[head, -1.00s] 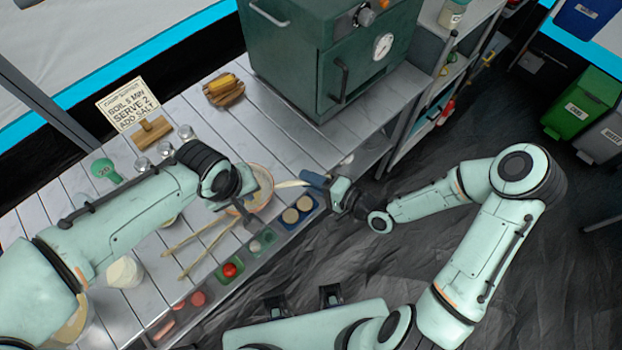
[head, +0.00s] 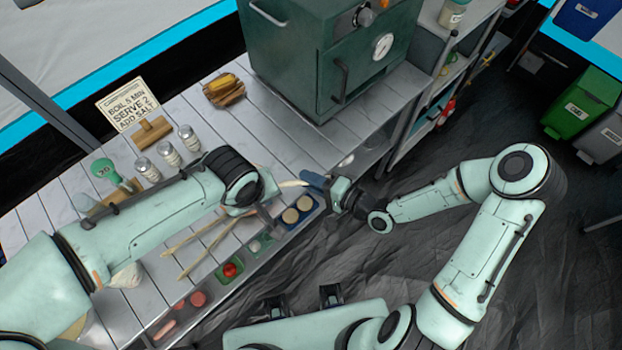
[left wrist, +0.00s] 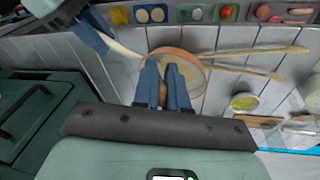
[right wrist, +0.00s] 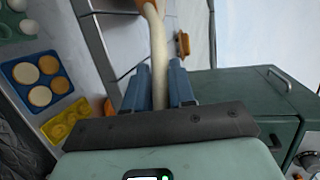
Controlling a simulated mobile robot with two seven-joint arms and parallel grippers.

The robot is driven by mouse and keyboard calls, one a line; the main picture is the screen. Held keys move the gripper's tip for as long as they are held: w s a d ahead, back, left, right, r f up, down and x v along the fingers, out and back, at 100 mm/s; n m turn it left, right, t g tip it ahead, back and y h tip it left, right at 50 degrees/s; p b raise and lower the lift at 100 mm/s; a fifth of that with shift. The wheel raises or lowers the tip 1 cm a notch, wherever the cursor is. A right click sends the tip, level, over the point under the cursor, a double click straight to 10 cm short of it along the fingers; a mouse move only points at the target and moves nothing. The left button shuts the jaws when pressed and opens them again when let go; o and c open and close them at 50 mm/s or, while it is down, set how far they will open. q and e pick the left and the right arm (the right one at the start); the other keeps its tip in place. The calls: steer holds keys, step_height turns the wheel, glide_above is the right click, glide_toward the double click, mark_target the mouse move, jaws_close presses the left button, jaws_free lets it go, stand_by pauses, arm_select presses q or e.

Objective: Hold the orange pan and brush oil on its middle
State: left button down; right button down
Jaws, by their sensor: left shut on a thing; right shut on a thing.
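The orange pan (left wrist: 205,72) lies on the slatted table in the left wrist view. In the head view my left arm covers most of it. Its cream handle (right wrist: 158,55) runs between the fingers of my right gripper (right wrist: 158,78), which is shut on it; this gripper also shows in the head view (head: 318,182). My left gripper (left wrist: 165,68) is over the pan, shut on a thin brown handle (left wrist: 163,96), seemingly the brush's. The brush's tip is hidden behind the fingers, so I cannot tell whether it touches the pan. A small bowl of yellow oil (left wrist: 245,102) stands apart from the pan.
Long wooden utensils (head: 205,245) lie beside the pan. Food trays (head: 300,212) line the table's front edge. Jars (head: 168,153) and a sign (head: 127,103) stand behind my left arm. A green oven (head: 325,60) stands at the back right. Table slats before the oven are clear.

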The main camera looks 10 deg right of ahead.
arm_select(q)
steer(key=shift+a, duration=0.1)
steer(key=w+a, duration=0.3)
steer(key=a, duration=0.4)
steer(key=shift+w+a, duration=0.25)
steer(key=shift+w, duration=0.15)
stand_by(0.9)
steer(key=shift+w+d+v, duration=0.1)
steer(key=shift+w+v, duration=0.1)
steer(key=shift+v, duration=0.75)
steer(key=shift+w+d+v, duration=0.1)
steer(key=shift+w+v, duration=0.1)
steer(key=shift+v, duration=0.75)
steer(key=shift+w+d+v, duration=0.1)
steer(key=shift+w+v, duration=0.1)
steer(key=shift+v, duration=0.75)
steer(key=shift+r, duration=0.2)
steer(key=s+d+f, duration=0.2)
steer(key=d+f, duration=0.3)
steer(key=shift+s, duration=0.2)
